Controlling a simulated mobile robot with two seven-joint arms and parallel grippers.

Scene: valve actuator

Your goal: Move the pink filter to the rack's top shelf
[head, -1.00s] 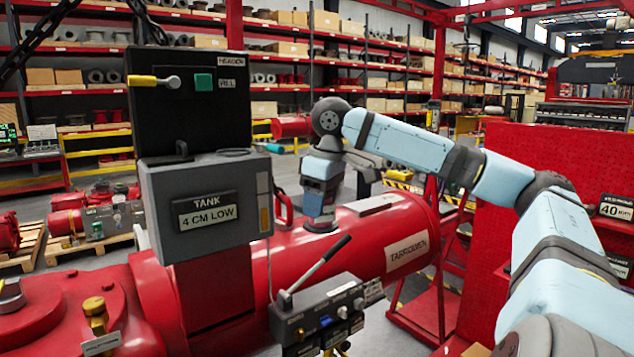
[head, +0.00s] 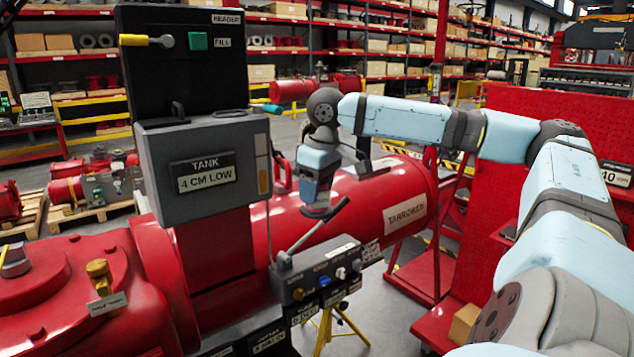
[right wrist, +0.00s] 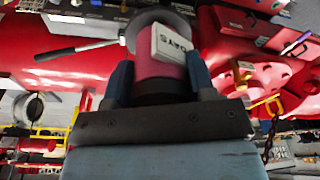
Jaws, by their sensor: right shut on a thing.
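My right gripper (head: 318,195) points down above the long red cylinder, close to the lever of the grey control box in the picture. In the right wrist view, its two fingers (right wrist: 159,82) are closed on the sides of the pink filter (right wrist: 158,72). The filter has a white tag reading "DAYS" and a wide grey disc at its far end. In the head view, the gripper mostly hides the filter; only its greyish lower end shows. I cannot tell which shelving is the task's rack. My left gripper is not in view.
The red cylinder (head: 395,195) lies across the middle. The grey tank box (head: 205,150) stands left of my gripper. The control box (head: 322,272) with its raised lever (head: 318,228) is below. A red perforated panel (head: 505,220) stands right. Stocked shelves (head: 400,48) line the back.

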